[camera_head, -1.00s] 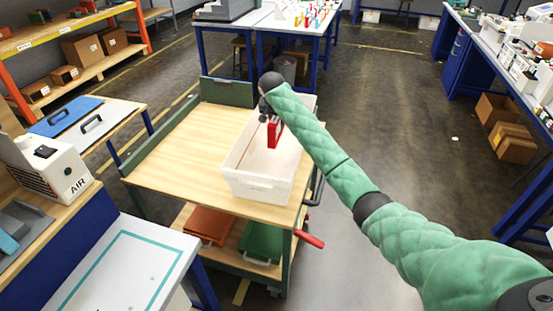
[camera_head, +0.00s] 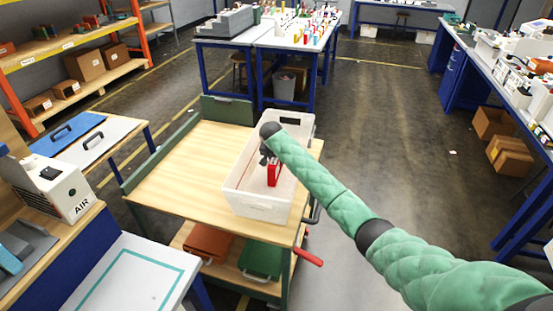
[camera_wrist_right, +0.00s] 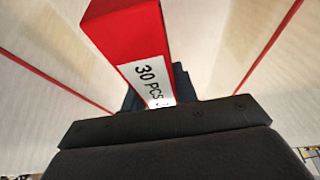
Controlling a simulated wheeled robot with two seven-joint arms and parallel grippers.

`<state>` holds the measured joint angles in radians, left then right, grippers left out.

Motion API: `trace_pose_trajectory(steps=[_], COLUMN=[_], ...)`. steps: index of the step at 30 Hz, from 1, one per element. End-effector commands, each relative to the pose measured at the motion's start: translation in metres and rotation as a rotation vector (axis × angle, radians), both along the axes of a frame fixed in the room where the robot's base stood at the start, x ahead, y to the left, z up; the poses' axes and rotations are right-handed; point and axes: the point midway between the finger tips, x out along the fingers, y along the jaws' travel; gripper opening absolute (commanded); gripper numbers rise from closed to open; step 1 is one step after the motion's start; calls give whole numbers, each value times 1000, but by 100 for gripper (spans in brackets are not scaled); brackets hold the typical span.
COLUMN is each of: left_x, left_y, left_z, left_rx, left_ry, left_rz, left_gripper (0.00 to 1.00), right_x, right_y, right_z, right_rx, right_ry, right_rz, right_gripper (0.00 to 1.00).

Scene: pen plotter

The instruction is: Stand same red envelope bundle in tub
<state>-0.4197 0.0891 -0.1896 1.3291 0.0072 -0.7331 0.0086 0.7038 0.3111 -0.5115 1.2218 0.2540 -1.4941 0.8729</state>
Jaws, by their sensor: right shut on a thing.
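My right gripper (camera_head: 267,158) is shut on the red envelope bundle (camera_head: 273,173), inside the outline of the white tub (camera_head: 256,207) on the cart. The bundle looks upright in the head view. In the right wrist view the red bundle (camera_wrist_right: 125,28) has a white label reading "30 PCS", and its lower end meets the dark gripper (camera_wrist_right: 160,95). Pale tub surfaces with thin red lines lie on both sides of it. I cannot tell whether the bundle touches the tub floor. My left gripper is not in view.
The tub stands on the right side of a wooden-topped cart (camera_head: 185,165), whose left top is clear. Orange and green trays sit on its lower shelf. A white worktop (camera_head: 130,275) and the AIR box (camera_head: 55,190) are at left. Open floor lies right.

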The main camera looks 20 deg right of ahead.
Motion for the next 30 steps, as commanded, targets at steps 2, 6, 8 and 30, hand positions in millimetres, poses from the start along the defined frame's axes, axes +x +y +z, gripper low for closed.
trace_pose_trajectory(steps=[2, 6, 8, 30], left_x=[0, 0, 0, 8], left_y=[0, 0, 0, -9], left_z=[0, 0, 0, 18], left_rx=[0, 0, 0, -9], left_ry=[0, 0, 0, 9], left_rz=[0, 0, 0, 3], left_gripper=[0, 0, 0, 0], right_x=[0, 0, 0, -11], right_y=[0, 0, 0, 7], right_z=[0, 0, -2, 30], right_rx=[0, 0, 0, 1], right_ry=[0, 0, 0, -3], right_rz=[0, 0, 0, 1], right_gripper=[2, 2, 2, 51])
